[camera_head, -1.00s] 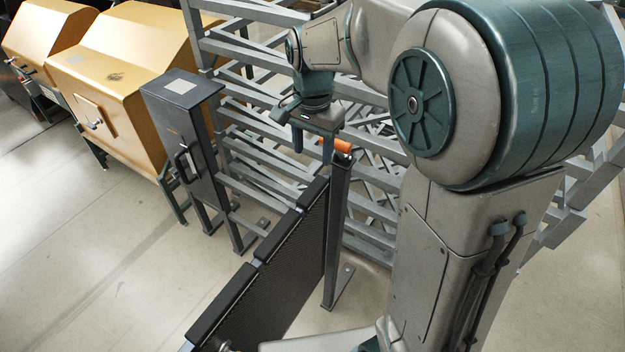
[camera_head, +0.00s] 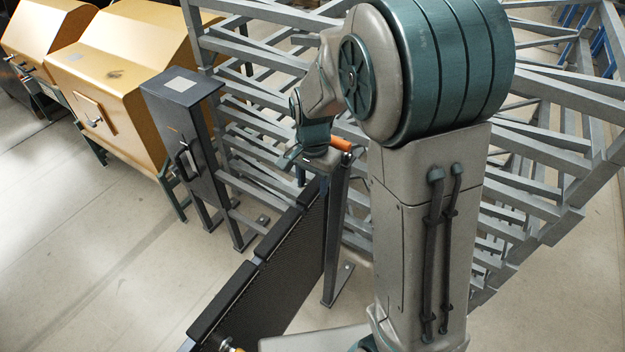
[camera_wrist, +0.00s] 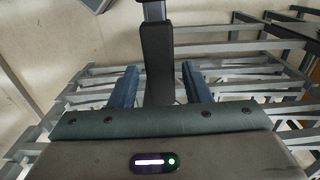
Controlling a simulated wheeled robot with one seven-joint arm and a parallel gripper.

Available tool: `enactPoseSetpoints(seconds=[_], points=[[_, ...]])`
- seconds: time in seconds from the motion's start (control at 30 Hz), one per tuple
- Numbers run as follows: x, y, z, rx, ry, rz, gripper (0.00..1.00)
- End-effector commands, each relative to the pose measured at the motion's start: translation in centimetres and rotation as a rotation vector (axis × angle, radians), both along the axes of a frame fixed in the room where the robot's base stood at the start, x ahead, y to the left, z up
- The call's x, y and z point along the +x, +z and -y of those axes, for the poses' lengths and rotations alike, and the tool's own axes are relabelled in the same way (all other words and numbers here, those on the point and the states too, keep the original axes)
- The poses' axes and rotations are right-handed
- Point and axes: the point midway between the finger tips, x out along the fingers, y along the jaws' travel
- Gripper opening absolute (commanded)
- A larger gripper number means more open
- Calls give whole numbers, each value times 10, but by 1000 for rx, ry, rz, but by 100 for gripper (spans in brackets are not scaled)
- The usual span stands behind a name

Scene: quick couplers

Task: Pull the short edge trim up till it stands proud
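Black edge trim runs in lengths along the top of a dark upright mesh panel (camera_head: 292,270). The short edge trim (camera_head: 314,192) appears to be the length at the panel's far end, beside the post. In the wrist view the short trim (camera_wrist: 157,58) stands between my fingers, with a pale gap past its far end. My gripper (camera_wrist: 157,80) is open, with one blue finger on each side of the trim.
A grey post (camera_head: 336,240) with an orange cylinder (camera_head: 341,144) on top stands close beside my gripper. A grey lattice frame (camera_head: 545,150) lies behind. A dark cabinet (camera_head: 185,140) and yellow machines (camera_head: 120,70) stand left. Floor left of the panel is clear.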

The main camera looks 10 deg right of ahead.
Motion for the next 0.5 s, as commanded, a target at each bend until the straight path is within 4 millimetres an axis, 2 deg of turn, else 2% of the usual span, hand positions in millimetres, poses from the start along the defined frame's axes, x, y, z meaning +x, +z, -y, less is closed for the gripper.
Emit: enactPoseSetpoints(seconds=[0.03, 0.13, 0.27, 0.5], points=[[0, 0, 0, 0, 0, 0, 29], [0, 0, 0, 0, 0, 0, 1], [0, 2, 0, 0, 0, 1, 0], [1, 24, 0, 1, -1, 3, 0]])
